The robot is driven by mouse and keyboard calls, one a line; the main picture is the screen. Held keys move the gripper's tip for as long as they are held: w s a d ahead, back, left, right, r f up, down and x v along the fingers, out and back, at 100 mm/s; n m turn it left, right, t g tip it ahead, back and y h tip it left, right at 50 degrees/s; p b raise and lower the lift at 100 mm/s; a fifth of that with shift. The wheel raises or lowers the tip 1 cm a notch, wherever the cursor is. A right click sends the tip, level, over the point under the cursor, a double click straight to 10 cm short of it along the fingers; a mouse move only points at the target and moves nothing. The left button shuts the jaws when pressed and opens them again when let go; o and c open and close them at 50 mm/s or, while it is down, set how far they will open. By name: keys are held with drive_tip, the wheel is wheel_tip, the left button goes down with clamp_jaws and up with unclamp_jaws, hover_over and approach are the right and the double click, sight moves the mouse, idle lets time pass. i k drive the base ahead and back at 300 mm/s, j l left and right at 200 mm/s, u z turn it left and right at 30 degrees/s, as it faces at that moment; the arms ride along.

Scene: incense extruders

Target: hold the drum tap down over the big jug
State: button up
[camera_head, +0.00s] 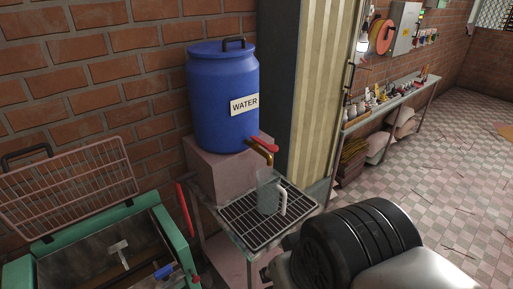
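The blue drum (222,100) with a "WATER" label stands on a block against the brick wall. Its brass tap (263,157) has a red lever (264,144) and sticks out low on the drum's right side. A big clear jug (267,194) with a white handle stands upright on a wire rack (245,229), under the tap's spout. I cannot tell whether water is in it or running from the tap. My gripper is not in view; only black and grey links of my arm show at the lower right.
A green open-topped machine (170,236) with a raised wire guard (70,185) stands at the lower left. A red handle (184,210) rises beside it. A long bench (385,104) with small items runs along the wall. The tiled floor at right is largely free.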

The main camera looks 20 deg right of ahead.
sight(273, 149)
drive_tip(key=i+l+u, duration=0.15)
drive_tip(key=l, duration=0.2)
drive_tip(key=i+l+u, duration=0.1)
drive_tip(key=i+l, duration=0.2)
drive_tip(key=i+l+u, duration=0.15)
drive_tip(key=l, duration=0.25)
drive_tip(key=i+l+u, duration=0.15)
drive_tip(key=l, duration=0.25)
drive_tip(key=i+l+u, duration=0.1)
drive_tip(key=l, duration=0.3)
drive_tip(key=i, duration=0.1)
